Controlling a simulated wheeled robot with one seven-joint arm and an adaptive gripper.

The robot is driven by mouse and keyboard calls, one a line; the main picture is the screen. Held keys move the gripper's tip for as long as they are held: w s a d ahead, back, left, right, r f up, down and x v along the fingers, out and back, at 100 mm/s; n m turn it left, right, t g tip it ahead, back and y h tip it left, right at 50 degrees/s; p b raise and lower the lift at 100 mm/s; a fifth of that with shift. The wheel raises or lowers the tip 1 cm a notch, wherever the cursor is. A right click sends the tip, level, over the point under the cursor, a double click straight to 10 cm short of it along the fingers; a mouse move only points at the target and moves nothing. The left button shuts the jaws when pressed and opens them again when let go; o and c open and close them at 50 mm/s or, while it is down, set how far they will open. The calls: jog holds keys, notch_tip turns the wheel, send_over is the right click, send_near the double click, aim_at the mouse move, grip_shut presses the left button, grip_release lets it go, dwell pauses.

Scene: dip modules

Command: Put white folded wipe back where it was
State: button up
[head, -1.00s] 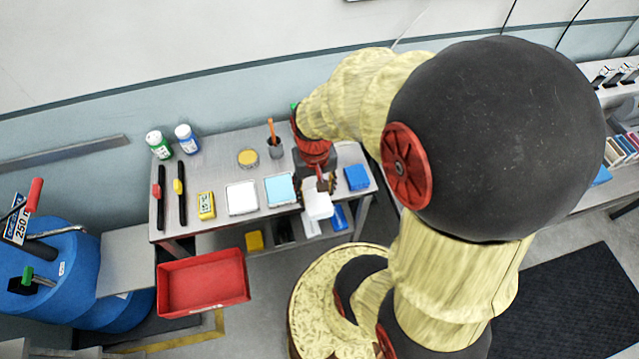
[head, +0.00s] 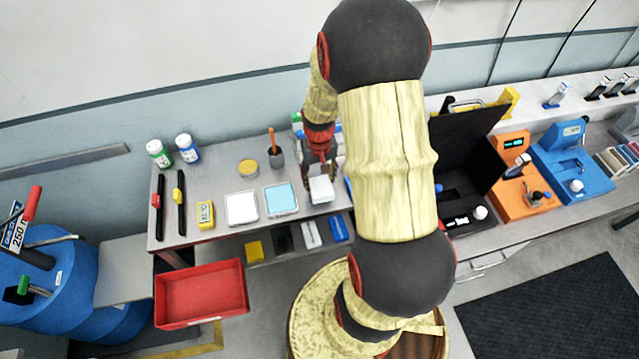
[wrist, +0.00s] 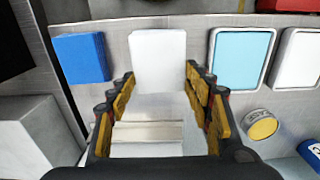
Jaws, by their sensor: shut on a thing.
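The white folded wipe (head: 321,189) is a pale block at the front of the metal table, right of the cyan-topped tray. In the wrist view the wipe (wrist: 158,58) sits between that tray and a blue block. My gripper (head: 320,172) is above and behind the wipe, shut on it. In the wrist view my gripper's yellow-padded fingers (wrist: 158,80) lie on both sides of it. I cannot tell whether its underside touches the tabletop.
The cyan-topped tray (head: 281,199) is close beside the wipe, with a white-topped tray (head: 241,208) beyond. The blue block (wrist: 80,58) stands on the wipe's other side. A yellow tin (head: 248,168) and a cup (head: 276,157) stand behind. A red bin (head: 200,292) is below the table front.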

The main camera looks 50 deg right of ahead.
aim_at(320, 182)
jog(key=shift+f, duration=1.6)
jog(key=shift+f, duration=0.2)
jog(key=o, duration=1)
jog(key=shift+r, duration=0.1)
